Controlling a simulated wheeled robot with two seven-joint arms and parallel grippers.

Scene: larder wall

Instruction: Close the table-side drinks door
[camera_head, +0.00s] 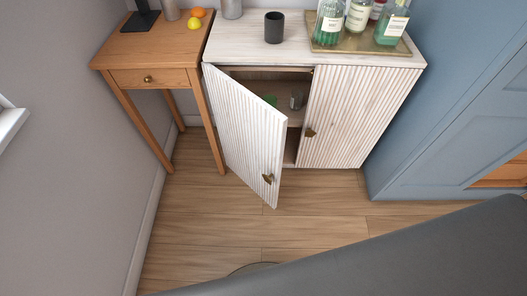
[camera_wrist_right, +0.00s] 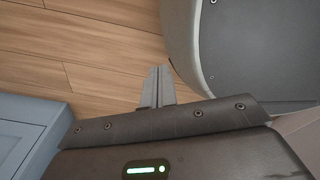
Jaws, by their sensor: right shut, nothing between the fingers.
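The drinks cabinet (camera_head: 225,47) is whitewashed wood with two ribbed doors, in the head view. Its left door (camera_head: 243,132), on the side of the wooden table, stands ajar and swung out toward me, with a small brass handle (camera_head: 268,179) near its free lower edge. The right door (camera_head: 353,118) is shut and has a brass handle (camera_head: 310,132). My right gripper (camera_wrist_right: 158,72) shows in the right wrist view, fingers together and empty, above the floor and away from the door. My left gripper is in neither view.
A wooden side table (camera_head: 155,56) stands left of the cabinet, with a lemon and an orange on it. A tray of bottles (camera_head: 384,45) and a dark cup (camera_head: 274,27) stand on the cabinet top. A blue cupboard (camera_head: 430,125) is at the right. Floor before the door is clear.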

